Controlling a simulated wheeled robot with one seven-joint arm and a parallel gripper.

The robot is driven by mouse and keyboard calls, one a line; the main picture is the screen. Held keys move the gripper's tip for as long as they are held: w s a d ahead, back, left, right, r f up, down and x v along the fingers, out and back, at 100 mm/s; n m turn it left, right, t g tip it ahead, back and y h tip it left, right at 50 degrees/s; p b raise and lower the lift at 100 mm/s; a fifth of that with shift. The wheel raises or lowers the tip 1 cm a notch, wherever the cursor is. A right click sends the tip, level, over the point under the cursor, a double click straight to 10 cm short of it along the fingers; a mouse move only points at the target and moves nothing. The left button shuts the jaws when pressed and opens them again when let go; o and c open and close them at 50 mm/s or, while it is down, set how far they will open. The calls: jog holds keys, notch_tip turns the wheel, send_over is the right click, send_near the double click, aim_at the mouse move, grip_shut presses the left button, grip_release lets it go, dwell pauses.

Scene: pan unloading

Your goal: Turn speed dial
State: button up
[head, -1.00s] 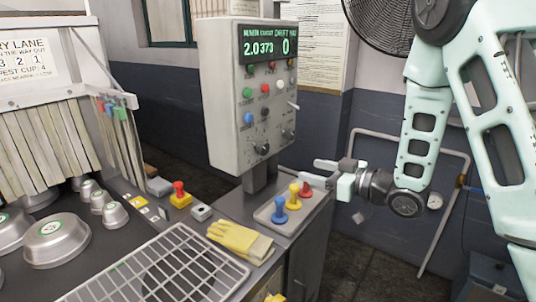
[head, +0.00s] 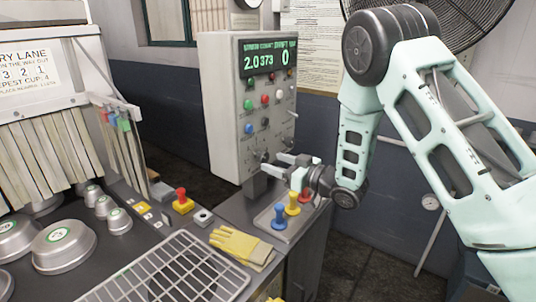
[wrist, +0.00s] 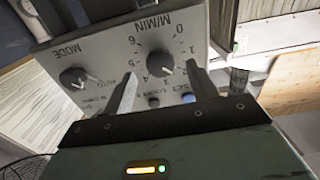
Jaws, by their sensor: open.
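The speed dial is a dark round knob marked M/MIN on the grey control box. In the wrist view the speed dial (wrist: 160,63) appears upside down, between my two fingertips. In the head view the speed dial (head: 263,156) is the left knob at the bottom of the box face. My gripper (head: 272,163) is open just in front of the box's lower edge. Its fingers flank the dial in the wrist view (wrist: 160,70); I cannot tell whether they touch it.
A second knob, marked MODE (wrist: 73,77), sits beside the speed dial. Coloured buttons and a lit display (head: 268,55) are above on the box. A tray (head: 290,232) with blue, yellow and red pegs lies below my gripper. Yellow gloves (head: 240,246) lie left of it.

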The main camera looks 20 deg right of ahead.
aim_at(266, 159)
jog(key=shift+p+x, duration=0.4)
jog(key=shift+x, duration=1.45)
jog(key=c, duration=1)
jog(key=shift+o, duration=0.2)
jog(key=n+b, duration=0.1)
jog(key=b, duration=0.2)
jog(key=shift+f+n, duration=0.3)
jog(key=shift+f, duration=0.05)
jog(key=n+b, duration=0.1)
jog(key=b, duration=0.1)
jog(key=shift+n+b, duration=0.3)
jog(key=shift+b, duration=0.05)
jog(key=shift+r+n+b, duration=0.3)
jog(key=shift+n+b, duration=0.3)
jog(key=shift+b, duration=0.05)
jog(key=shift+d, duration=0.1)
jog(key=o, duration=1)
jog(key=shift+c, duration=0.2)
